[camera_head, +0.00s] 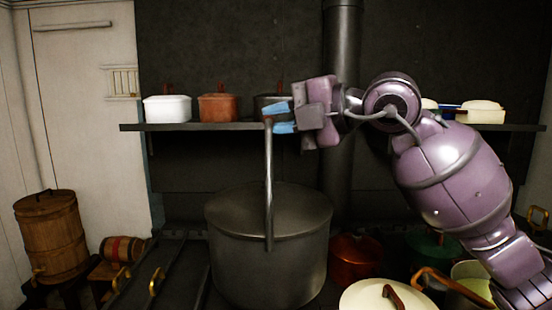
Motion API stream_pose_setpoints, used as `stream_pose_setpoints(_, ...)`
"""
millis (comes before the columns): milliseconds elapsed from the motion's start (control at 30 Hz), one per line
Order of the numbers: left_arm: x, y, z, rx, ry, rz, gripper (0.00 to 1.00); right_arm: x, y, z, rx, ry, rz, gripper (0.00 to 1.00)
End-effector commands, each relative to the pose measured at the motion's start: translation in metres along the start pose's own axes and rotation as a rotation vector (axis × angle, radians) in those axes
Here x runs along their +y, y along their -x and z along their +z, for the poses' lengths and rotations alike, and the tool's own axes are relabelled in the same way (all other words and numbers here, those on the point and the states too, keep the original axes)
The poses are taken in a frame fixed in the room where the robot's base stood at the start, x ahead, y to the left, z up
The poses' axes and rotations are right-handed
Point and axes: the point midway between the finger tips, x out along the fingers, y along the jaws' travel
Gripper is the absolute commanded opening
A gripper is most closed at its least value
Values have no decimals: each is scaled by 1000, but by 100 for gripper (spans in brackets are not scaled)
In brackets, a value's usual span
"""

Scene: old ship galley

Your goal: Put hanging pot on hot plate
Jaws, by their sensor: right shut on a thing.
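The large grey metal pot (268,262) with a flat lid is in the middle of the head view, upright, over the dark stove top. Its tall thin handle (269,190) rises straight up from the pot's near side. My right gripper (279,119) has blue fingertips and is shut on the top of this handle, above the pot. The pot's underside is out of clear view, so I cannot tell whether it touches the stove. The surface under it is hidden. My left gripper is not in view.
A shelf (200,127) behind carries a white pot (167,109), an orange-brown pot (217,107) and other cookware. A red pot (356,258), a cream lid (385,296) and a green pot (432,244) stand right of the grey pot. A stovepipe (341,50) rises behind.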

Motion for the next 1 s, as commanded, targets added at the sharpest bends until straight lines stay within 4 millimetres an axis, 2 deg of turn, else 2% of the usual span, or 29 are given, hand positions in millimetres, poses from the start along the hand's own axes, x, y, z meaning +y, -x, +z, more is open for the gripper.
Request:
stream_pose_setpoints(133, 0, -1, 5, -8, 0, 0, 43, -17, -3, -2, -1, 2, 6, 0)
stream_pose_setpoints(300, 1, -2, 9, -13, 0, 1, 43, -48, -8, -5, -1, 1, 5, 0)
stream_pose_setpoints(700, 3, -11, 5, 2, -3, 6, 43, -113, -20, -12, -1, 2, 6, 0)
stream_pose_setpoints(833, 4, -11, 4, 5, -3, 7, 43, -127, -22, -14, -1, 4, 7, 0)
stream_pose_setpoints(1000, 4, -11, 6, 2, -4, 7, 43, -133, -23, -15, -1, 6, 9, 0)
